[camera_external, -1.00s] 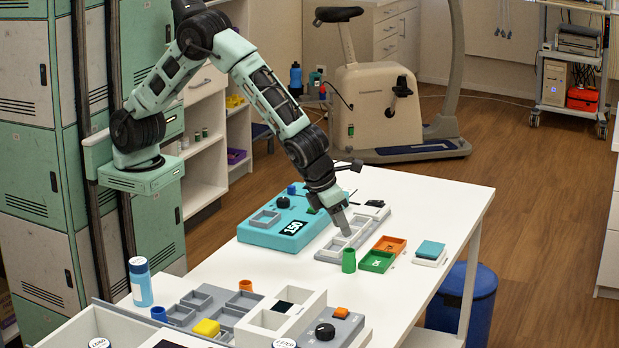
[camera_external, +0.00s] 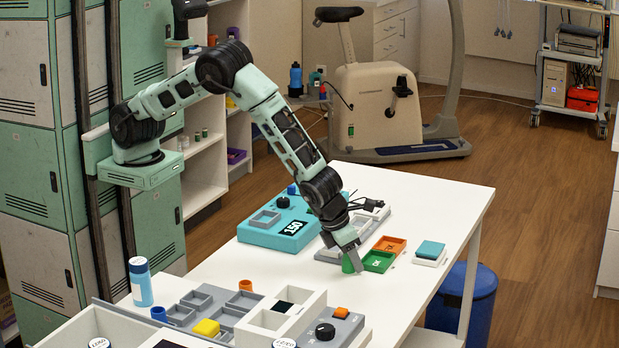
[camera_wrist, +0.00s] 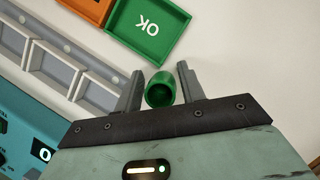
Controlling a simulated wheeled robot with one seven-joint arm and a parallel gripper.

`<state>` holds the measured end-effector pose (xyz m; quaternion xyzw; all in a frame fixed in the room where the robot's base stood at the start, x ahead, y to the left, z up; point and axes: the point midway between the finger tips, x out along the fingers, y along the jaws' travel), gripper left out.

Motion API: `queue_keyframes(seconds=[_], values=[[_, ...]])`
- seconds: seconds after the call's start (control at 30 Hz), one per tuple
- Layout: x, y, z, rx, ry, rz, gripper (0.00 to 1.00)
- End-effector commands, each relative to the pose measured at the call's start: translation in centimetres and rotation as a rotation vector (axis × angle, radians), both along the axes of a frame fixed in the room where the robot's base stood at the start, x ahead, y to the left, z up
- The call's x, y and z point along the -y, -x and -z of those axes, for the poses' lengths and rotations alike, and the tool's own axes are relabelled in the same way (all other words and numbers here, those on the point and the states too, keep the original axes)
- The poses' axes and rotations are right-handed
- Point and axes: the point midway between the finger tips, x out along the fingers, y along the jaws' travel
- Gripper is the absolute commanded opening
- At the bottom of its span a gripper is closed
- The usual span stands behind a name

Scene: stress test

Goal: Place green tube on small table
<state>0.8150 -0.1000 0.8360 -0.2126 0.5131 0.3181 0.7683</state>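The green tube (camera_wrist: 160,92) stands on the white table, between the two fingers of my gripper (camera_wrist: 161,88) in the wrist view. The fingers are apart, with a small gap showing on each side of the tube. In the external view my gripper (camera_external: 355,262) points down at the table, and the tube (camera_external: 347,265) is partly hidden behind it. The white table (camera_external: 432,205) carries the tube and the other items. I cannot tell whether this is the small table.
A green tray (camera_external: 378,262) marked OK and an orange tray (camera_external: 390,244) lie close beside the gripper. A grey compartment tray (camera_wrist: 70,75) and a turquoise device (camera_external: 262,236) are also near. A blue bottle (camera_external: 140,282) stands at the left.

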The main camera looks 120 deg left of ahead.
Motion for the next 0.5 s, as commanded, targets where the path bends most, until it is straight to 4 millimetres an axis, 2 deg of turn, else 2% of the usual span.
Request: queue_keyframes(seconds=[0.07, 0.1, 0.2, 0.27, 0.3, 0.5], values=[[-0.01, 0.00, -0.01, 0.000, 0.000, 0.000, 0.39], [-0.01, 0.00, -0.01, 0.000, 0.000, 0.000, 0.34], [0.00, 0.01, -0.02, 0.000, 0.000, 0.000, 0.07], [-0.01, 0.02, -0.02, 0.000, 0.000, 0.000, 0.07], [-0.01, 0.01, -0.03, 0.000, 0.000, 0.000, 0.03], [0.00, 0.00, -0.09, 0.000, 0.000, 0.000, 0.03]])
